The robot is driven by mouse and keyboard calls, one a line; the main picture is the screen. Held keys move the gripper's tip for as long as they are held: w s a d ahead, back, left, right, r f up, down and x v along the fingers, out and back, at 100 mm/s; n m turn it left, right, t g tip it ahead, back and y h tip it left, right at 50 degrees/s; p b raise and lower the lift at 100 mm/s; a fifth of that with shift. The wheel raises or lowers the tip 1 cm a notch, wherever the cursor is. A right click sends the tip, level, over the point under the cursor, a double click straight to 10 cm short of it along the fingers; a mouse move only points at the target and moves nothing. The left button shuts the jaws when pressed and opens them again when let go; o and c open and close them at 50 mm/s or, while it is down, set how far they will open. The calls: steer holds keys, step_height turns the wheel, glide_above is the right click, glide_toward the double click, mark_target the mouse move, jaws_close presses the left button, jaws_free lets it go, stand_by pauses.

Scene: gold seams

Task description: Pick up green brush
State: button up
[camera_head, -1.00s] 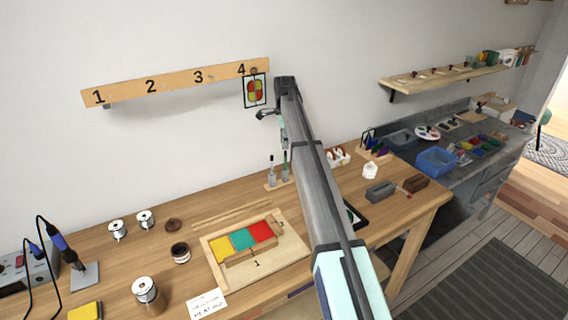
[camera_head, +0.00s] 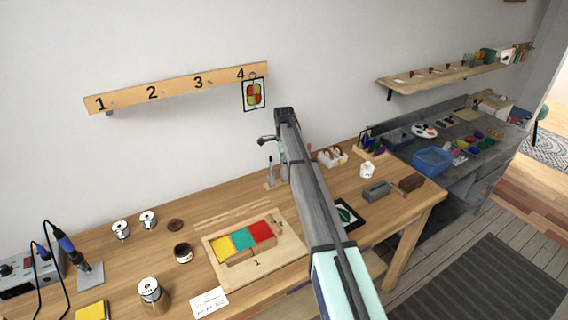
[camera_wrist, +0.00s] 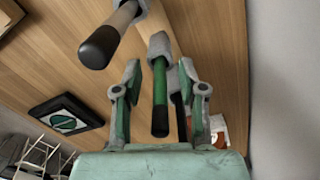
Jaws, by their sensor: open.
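The green brush (camera_wrist: 160,98) stands upright, its dark handle end towards the wrist camera and its lower end in a grey holder. My gripper (camera_wrist: 160,70) is open, with one finger on each side of the green handle. I cannot see either finger pressing on it. A second brush (camera_wrist: 108,38) with a pale handle and black end stands just outside the left finger. In the head view my gripper (camera_head: 284,164) is over the right side of the brush stand (camera_head: 269,187) and mostly hides the green brush. The other brush (camera_head: 270,166) shows to its left.
A dark-framed green picture (camera_head: 348,215) lies on the bench right of my arm. A wooden board with coloured tiles (camera_head: 285,256) lies in front of the stand. A white holder (camera_head: 332,156) stands to the right. The wall is close behind.

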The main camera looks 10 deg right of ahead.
steer(key=shift+f, duration=0.1)
jaws_close()
